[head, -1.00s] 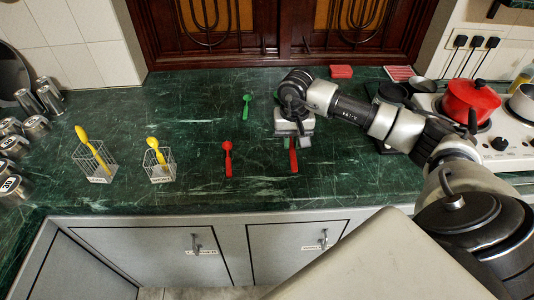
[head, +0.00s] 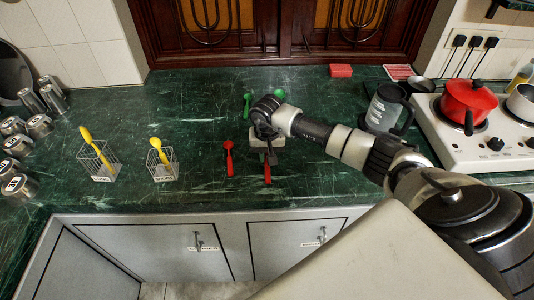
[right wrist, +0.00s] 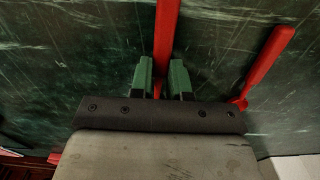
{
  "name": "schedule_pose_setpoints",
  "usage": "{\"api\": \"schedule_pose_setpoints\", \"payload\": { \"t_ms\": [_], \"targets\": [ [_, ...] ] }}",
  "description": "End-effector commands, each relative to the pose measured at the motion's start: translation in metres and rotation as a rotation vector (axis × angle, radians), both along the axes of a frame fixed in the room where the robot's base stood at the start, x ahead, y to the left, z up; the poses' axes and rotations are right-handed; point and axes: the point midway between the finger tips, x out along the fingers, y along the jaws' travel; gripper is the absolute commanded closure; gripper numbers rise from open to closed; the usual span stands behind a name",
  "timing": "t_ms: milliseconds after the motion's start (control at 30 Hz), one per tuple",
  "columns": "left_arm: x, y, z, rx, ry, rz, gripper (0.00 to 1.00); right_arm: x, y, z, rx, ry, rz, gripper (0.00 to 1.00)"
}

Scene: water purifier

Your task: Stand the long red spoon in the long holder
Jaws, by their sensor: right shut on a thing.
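My right gripper (head: 266,156) is shut on a red spoon (head: 267,174), whose handle sticks out toward the counter's front. In the right wrist view the red handle (right wrist: 166,35) passes between the two green fingertips (right wrist: 162,80); its bowl is hidden. Another red spoon (head: 230,160) lies on the counter just left of the gripper, and it also shows in the right wrist view (right wrist: 268,65). Two wire holders stand at the left, the left one (head: 103,174) and the right one (head: 163,171), each with a yellow spoon in it. Their labels are too small to read surely. My left gripper is out of view.
Green spoons (head: 247,100) lie behind my right arm, partly hidden. Metal cups (head: 20,146) stand at the far left. A kettle (head: 386,108) and a stove with a red pot (head: 468,98) are at the right. The counter between the right holder and the red spoons is clear.

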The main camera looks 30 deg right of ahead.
Motion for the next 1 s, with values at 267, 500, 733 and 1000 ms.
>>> {"api": "schedule_pose_setpoints", "payload": {
  "t_ms": [267, 500, 733, 1000],
  "targets": [
    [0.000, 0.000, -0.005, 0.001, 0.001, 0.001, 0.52, 0.000, 0.000, -0.003, 0.001, -0.001, -0.001, 0.71],
    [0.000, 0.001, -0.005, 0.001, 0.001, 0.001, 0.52, 0.000, 0.000, -0.004, 0.000, 0.000, 0.000, 0.58],
    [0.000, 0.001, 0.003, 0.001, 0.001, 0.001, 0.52, 0.000, 0.001, -0.001, 0.002, 0.001, 0.000, 0.58],
    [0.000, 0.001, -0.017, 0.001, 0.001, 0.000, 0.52, 0.000, -0.001, 0.042, -0.003, -0.008, 0.002, 0.58]
  ]
}}
